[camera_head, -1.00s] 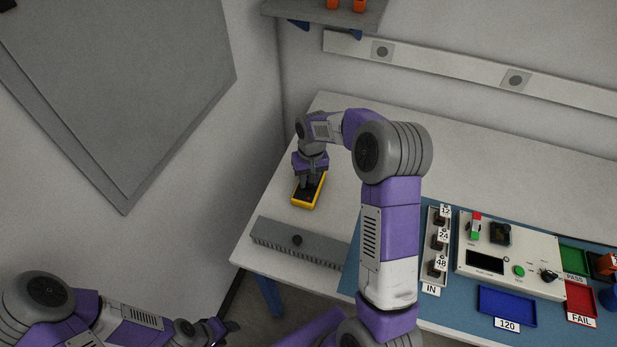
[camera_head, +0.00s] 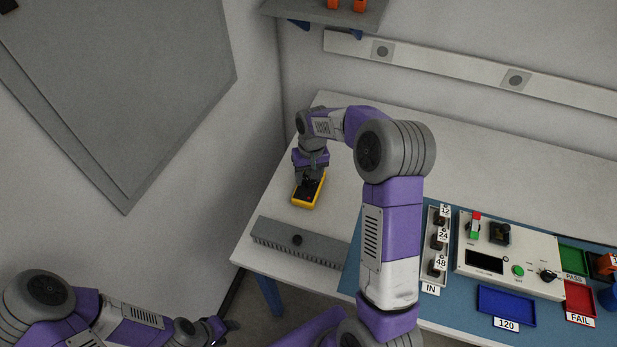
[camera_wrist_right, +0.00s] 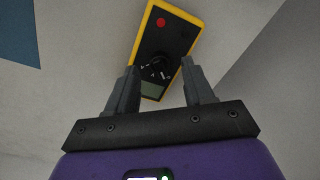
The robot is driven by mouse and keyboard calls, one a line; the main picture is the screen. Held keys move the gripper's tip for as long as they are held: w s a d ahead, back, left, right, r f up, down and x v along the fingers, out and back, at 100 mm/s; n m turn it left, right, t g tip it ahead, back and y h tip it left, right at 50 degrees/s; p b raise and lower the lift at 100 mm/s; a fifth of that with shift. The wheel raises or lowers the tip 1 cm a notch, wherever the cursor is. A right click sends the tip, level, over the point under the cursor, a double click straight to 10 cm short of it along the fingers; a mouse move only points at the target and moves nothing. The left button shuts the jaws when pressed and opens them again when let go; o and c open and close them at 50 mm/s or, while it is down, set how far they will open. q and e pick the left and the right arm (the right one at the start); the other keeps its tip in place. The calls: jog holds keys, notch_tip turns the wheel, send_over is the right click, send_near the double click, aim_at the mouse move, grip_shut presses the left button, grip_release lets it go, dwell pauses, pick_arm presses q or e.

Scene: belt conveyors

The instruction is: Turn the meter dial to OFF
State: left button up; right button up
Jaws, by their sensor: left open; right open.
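The meter (camera_head: 308,192) is a yellow-edged black handheld box lying on the white table's left part. In the right wrist view the meter (camera_wrist_right: 182,38) shows a red spot, a black round dial (camera_wrist_right: 157,68) near its middle and a greenish display (camera_wrist_right: 152,89). My right gripper (camera_head: 309,178) is over the meter's far part. In the wrist view its two fingers (camera_wrist_right: 158,82) are apart, either side of the display end, with the dial just beyond the tips. The dial's setting is too small to read. My left gripper (camera_head: 228,328) is at the lower left, away from the table.
To the right, a blue mat holds a test panel (camera_head: 510,253), labelled slots and blue, green and red trays. A wall stands left of the table.

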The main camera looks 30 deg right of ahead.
aim_at(310, 182)
notch_tip(310, 182, up, 6)
jog(key=shift+d+r+p, duration=0.1)
jog(key=shift+d+p, duration=0.05)
jog(key=shift+p, duration=0.45)
